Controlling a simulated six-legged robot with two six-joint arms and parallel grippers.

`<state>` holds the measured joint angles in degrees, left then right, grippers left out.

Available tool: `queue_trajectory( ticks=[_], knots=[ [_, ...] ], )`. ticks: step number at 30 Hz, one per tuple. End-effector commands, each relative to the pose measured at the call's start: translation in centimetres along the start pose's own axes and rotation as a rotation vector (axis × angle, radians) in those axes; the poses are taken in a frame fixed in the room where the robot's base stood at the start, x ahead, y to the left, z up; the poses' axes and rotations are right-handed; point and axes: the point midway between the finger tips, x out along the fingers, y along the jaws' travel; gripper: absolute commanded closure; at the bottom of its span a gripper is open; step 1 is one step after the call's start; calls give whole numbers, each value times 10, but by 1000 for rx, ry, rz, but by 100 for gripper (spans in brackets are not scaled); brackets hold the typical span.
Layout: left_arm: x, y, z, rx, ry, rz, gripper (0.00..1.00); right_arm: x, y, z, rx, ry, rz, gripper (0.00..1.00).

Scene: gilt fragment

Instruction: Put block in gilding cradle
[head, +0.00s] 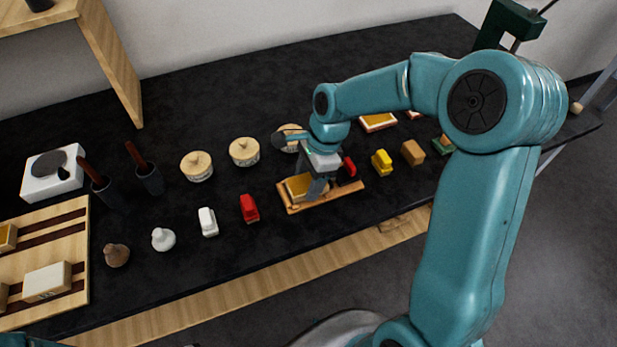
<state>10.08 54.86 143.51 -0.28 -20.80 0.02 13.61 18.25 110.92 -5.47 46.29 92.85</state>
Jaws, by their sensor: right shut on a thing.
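My right gripper (318,188) points down over a shallow wooden tray, which looks like the gilding cradle (347,190), near the front of the black table. The gripper is shut on a gold-and-tan block (298,187). The block is at the left part of the cradle, low over it or resting in it; I cannot tell which. The fingers and wrist hide the block's right side and part of the cradle. My left gripper is not in view.
Red (249,208) and white (208,222) pieces stand left of the cradle; a yellow piece (381,162) and a tan block (412,152) stand right. Round lidded pots (244,151) stand behind. A slatted wooden rack (75,215) is at far left. The table's front edge is close.

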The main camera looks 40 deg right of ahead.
Motion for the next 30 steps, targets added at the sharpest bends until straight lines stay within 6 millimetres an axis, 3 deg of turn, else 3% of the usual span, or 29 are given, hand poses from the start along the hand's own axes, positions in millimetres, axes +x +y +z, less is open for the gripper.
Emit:
queue_trajectory(
  ticks=[10, 11, 12, 13, 24, 30],
  knots=[
    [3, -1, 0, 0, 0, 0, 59, 4, 0, -1, 0, 0, -1, 72],
    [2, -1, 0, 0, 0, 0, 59, 3, 0, -1, 0, 0, -1, 35],
    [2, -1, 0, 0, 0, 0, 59, 3, 0, -1, 0, 0, -1, 22],
    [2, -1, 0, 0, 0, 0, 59, 2, 0, -1, 0, 0, -1, 16],
    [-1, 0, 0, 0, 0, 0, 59, -5, -1, 0, 0, 0, -3, 16],
    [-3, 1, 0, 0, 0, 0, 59, -45, -2, 0, 1, 0, -7, 16]
  ],
)
